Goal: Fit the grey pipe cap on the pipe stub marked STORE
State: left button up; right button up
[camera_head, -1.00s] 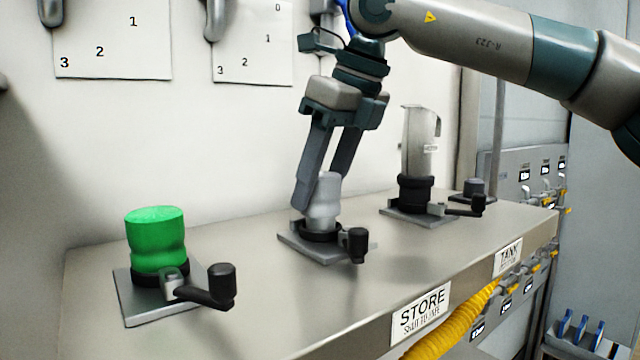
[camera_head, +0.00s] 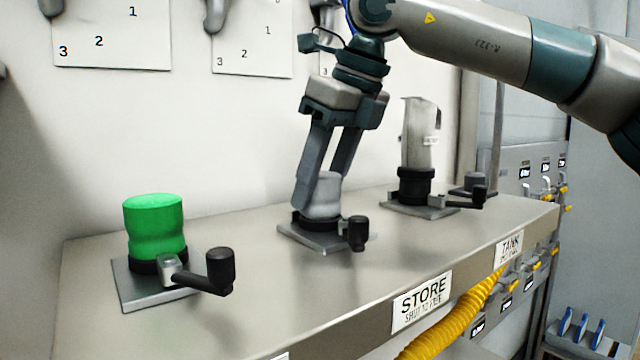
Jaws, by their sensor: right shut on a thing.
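The grey pipe cap (camera_head: 322,201) is between the fingers of my right gripper (camera_head: 322,190), which is shut on it. The cap is upright on the middle pipe stub, whose black collar (camera_head: 317,222) shows just below it; I cannot tell whether it is fully seated. The white STORE label (camera_head: 422,303) is on the front face of the counter, below and right of the middle stub. My left gripper is not in view.
A green cap (camera_head: 155,222) stands on the left stub, with a black-handled lever (camera_head: 219,270) in front. The TANK label (camera_head: 509,246) and a yellow hose (camera_head: 450,325) are at the front. Bare counter (camera_head: 240,300) lies between the fittings.

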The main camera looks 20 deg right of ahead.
jog(key=shift+f, duration=0.2)
dwell(0.3)
jog(key=o, duration=1.1)
jog(key=shift+r, duration=0.15)
jog(key=shift+s+d+r+b, duration=0.1)
jog(key=shift+r+b, duration=0.15)
jog(key=shift+b, duration=0.1)
jog(key=b+v, duration=0.2)
jog(key=v, duration=1.4)
jog(key=shift+r, duration=0.3)
